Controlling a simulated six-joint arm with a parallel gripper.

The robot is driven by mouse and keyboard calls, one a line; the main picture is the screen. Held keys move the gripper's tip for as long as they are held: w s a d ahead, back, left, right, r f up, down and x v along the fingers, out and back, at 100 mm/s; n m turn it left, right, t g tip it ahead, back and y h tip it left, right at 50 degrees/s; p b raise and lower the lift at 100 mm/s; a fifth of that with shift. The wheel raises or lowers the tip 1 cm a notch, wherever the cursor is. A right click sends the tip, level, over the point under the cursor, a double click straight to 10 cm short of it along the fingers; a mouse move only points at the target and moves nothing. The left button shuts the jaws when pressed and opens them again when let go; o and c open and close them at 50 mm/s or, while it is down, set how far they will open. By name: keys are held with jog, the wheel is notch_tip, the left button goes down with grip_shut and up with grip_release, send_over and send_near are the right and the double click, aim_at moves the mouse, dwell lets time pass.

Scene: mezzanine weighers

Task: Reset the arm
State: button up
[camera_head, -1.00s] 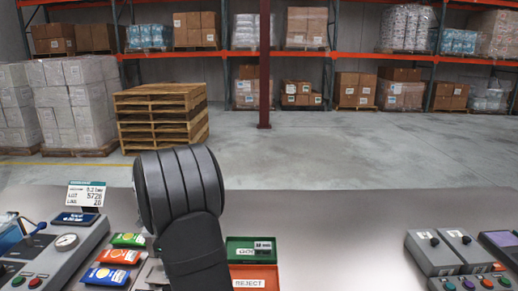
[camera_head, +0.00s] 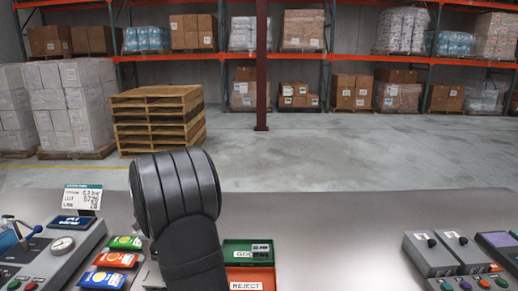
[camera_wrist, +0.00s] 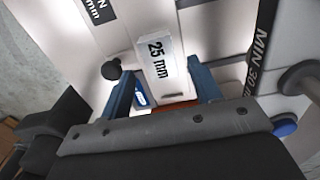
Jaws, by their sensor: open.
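My gripper (camera_wrist: 163,88) shows in the wrist view with its two blue fingers spread apart, so it is open. A white block marked "25 mm" (camera_wrist: 155,58) lies in line with the gap between the fingers; I cannot tell how far beyond the fingertips it is. The fingers do not appear closed on anything. In the head view my dark arm rises at the centre in front of the bench, and the gripper itself is not visible there.
The grey bench (camera_head: 330,235) is clear right of centre. Green (camera_head: 236,247) and red REJECT (camera_head: 262,273) bins sit beside my arm. Coloured packets (camera_head: 110,258) and a gauge panel (camera_head: 60,245) are left; button boxes (camera_head: 440,255) are right. Pallets (camera_head: 155,120) stand beyond.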

notch_tip(320, 180, down, 3)
jog(key=shift+r, duration=0.1)
notch_tip(320, 180, up, 13)
notch_tip(320, 180, down, 13)
jog(key=shift+f, duration=0.1)
notch_tip(320, 180, up, 5)
jog(key=shift+d+f, duration=0.1)
jog(key=shift+f, duration=0.05)
jog(key=d+r, duration=0.7)
jog(key=d, duration=0.5)
jog(key=w+d+f, duration=0.2)
jog(key=w+d, duration=0.3)
jog(key=d, duration=0.3)
jog(key=w+d+f, duration=0.2)
jog(key=w+d, duration=0.2)
jog(key=d, duration=0.5)
jog(key=w+a+f, duration=0.1)
jog(key=a+f, duration=0.1)
jog(key=a, duration=0.1)
jog(key=w+a+f, duration=0.2)
jog(key=a, duration=0.1)
jog(key=w+a+f, duration=0.1)
jog(key=a+f, duration=0.1)
jog(key=a, duration=0.2)
jog(key=shift+w+a+f, duration=0.1)
jog(key=shift+w+f, duration=0.2)
jog(key=shift+w, duration=0.1)
jog(key=shift+w+a+f, duration=0.1)
jog(key=shift+a+f, duration=0.15)
jog(key=shift+f, duration=0.1)
